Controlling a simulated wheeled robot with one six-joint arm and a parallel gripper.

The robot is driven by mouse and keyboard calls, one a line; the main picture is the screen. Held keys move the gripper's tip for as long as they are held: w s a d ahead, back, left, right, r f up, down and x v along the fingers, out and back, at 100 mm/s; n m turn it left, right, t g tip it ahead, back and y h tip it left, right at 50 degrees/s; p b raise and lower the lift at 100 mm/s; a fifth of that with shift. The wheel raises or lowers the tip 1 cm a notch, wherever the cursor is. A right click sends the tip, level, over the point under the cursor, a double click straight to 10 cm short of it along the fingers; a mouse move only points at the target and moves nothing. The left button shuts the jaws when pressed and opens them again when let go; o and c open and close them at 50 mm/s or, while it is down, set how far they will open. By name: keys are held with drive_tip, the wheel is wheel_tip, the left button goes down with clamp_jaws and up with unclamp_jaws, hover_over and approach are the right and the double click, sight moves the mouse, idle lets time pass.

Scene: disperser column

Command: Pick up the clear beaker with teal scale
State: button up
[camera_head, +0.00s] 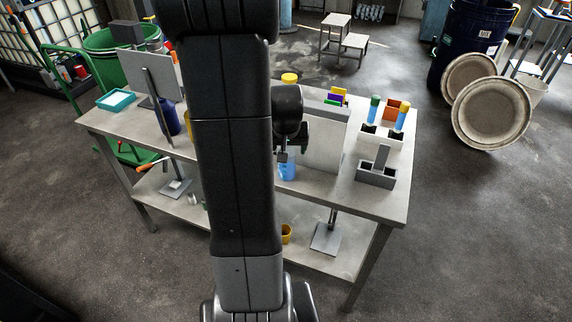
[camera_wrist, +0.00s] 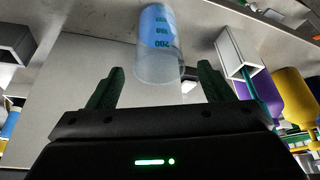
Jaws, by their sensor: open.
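The clear beaker with teal scale (camera_wrist: 158,42) shows in the wrist view, with teal numbers and a blue tint on its upper part in the picture. In the head view it appears as a small blue-tinted shape (camera_head: 287,171) on the table, partly hidden below my wrist. My gripper (camera_wrist: 161,69) is open, with one dark green finger on each side of the beaker's near end in the wrist view. I see a gap on both sides. How deep the beaker sits between the fingers I cannot tell. In the head view my gripper (camera_head: 282,155) is mostly hidden.
A large pale panel (camera_head: 328,140) stands close by. A teal tray (camera_head: 116,100) lies at the left end. My arm hides the table's middle.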

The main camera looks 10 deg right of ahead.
drive_tip(key=shift+p+x, duration=0.5)
drive_tip(key=shift+x, duration=2)
drive_tip(key=shift+d, duration=0.1)
drive_tip(key=c, duration=1.1)
